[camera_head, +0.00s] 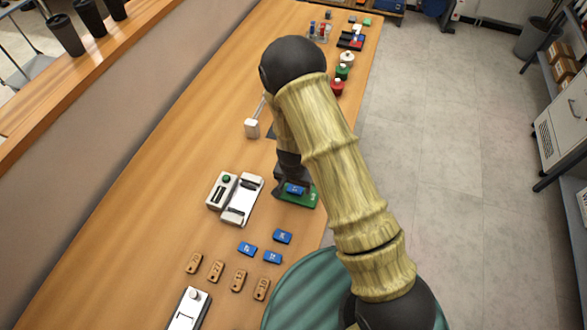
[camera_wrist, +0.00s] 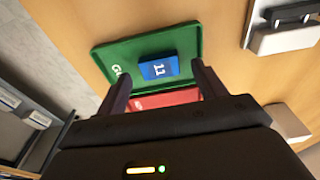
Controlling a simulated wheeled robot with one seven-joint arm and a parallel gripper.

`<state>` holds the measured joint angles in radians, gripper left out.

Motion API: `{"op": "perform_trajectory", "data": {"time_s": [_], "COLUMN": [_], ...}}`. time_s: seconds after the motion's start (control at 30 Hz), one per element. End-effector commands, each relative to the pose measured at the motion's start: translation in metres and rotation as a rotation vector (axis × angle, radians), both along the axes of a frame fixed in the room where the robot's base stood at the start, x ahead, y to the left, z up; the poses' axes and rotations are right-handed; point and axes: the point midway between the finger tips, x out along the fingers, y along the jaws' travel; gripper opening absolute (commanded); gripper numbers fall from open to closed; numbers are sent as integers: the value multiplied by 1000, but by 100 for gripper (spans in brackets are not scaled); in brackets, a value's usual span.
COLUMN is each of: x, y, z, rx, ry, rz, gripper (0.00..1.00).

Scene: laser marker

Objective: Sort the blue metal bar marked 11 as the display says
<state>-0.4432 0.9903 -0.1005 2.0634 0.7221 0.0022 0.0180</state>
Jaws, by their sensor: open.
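The blue metal bar marked 11 (camera_wrist: 158,67) lies on the green tray (camera_wrist: 112,56), near its middle. In the head view the bar (camera_head: 295,189) shows just below my gripper (camera_head: 293,180), on the green tray (camera_head: 303,200). In the wrist view my gripper (camera_wrist: 161,76) is open, with one finger on each side of the bar's near end and a gap to it. Part of a red tray (camera_wrist: 165,98) shows between the fingers; the rest is hidden. I cannot make out any display reading.
A white device (camera_head: 241,202) and a box with a green button (camera_head: 221,190) stand left of the tray. Several blue bars (camera_head: 272,257) and brown tags (camera_head: 216,270) lie nearer. Red (camera_head: 337,87) and green (camera_head: 342,71) items stand farther back. The table's right edge is close.

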Motion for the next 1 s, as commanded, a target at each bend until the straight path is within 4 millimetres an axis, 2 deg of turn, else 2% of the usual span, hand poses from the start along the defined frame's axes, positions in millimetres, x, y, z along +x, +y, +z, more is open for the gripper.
{"op": "perform_trajectory", "data": {"time_s": [0.27, 0.8, 1.0], "x": [-4, -15, -18], "y": [2, 8, 7], "z": [43, 145, 161], "rx": [1, 3, 2], "ry": [-5, -3, -1], "rz": [0, 1, 0], "gripper": [70, 70, 70]}}
